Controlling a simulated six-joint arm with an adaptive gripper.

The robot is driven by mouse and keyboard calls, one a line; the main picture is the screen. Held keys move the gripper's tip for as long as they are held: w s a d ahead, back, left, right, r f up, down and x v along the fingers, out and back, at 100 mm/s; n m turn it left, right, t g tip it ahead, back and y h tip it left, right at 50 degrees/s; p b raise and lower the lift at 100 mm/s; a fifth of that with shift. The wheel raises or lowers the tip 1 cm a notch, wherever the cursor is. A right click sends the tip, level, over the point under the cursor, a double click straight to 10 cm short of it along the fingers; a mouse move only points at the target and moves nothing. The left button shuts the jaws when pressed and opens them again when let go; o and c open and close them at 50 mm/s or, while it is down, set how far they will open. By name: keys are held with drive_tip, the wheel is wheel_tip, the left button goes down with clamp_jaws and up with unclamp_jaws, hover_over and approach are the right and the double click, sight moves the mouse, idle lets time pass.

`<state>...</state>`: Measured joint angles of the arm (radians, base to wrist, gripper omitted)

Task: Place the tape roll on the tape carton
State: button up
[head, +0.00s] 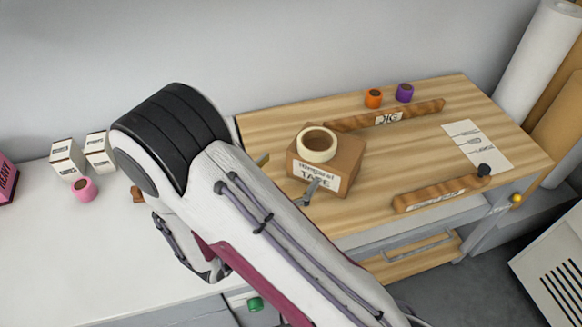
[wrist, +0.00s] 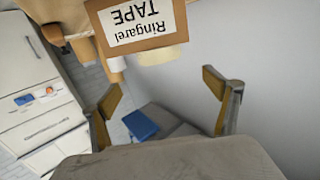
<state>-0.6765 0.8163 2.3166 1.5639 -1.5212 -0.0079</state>
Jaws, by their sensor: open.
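The cream tape roll (head: 317,145) lies flat on top of the brown tape carton (head: 350,157), toward its left side in the head view. The carton stands on the wooden worktop, its white label reading TAPE. In the wrist view the scene is upside down: the carton (wrist: 91,12) is at the top and part of the roll (wrist: 166,55) shows just below it. My gripper (wrist: 161,80) is open and empty, its yellow-tipped fingers apart from roll and carton. In the head view my arm hides most of the gripper, to the carton's left.
On the wooden worktop (head: 420,160) are an orange roll (head: 373,98), a purple roll (head: 404,92), two wooden bars and a paper sheet (head: 478,145). Small white boxes (head: 67,158) and a pink roll (head: 84,189) stand on the white surface at left. A white wall rises behind.

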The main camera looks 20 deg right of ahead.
drive_tip(key=shift+w, duration=0.1)
idle(0.6)
drive_tip(key=w+a+r+n+y, duration=0.1)
drive_tip(key=w+a+r+y, duration=0.3)
drive_tip(key=w+a+y, duration=0.4)
drive_tip(key=s+a+r+n+y, duration=0.2)
drive_tip(key=s+r+n+y, duration=0.3)
drive_tip(key=r+y, duration=0.4)
drive_tip(key=s+d+r+n+g+h, duration=0.1)
drive_tip(key=s+d, duration=0.3)
drive_tip(key=s, duration=0.4)
drive_tip(key=s+d+r+n+g+h, duration=0.1)
drive_tip(key=s+d+g, duration=0.1)
drive_tip(key=s, duration=0.7)
drive_tip(key=s+d+r+n+g+h, duration=0.1)
drive_tip(key=s+d+n+g, duration=0.1)
drive_tip(key=s+d, duration=0.3)
drive_tip(key=s, duration=0.3)
drive_tip(key=shift+s+d+r, duration=0.15)
drive_tip(key=shift+d+r, duration=0.1)
drive_tip(key=shift+d, duration=0.1)
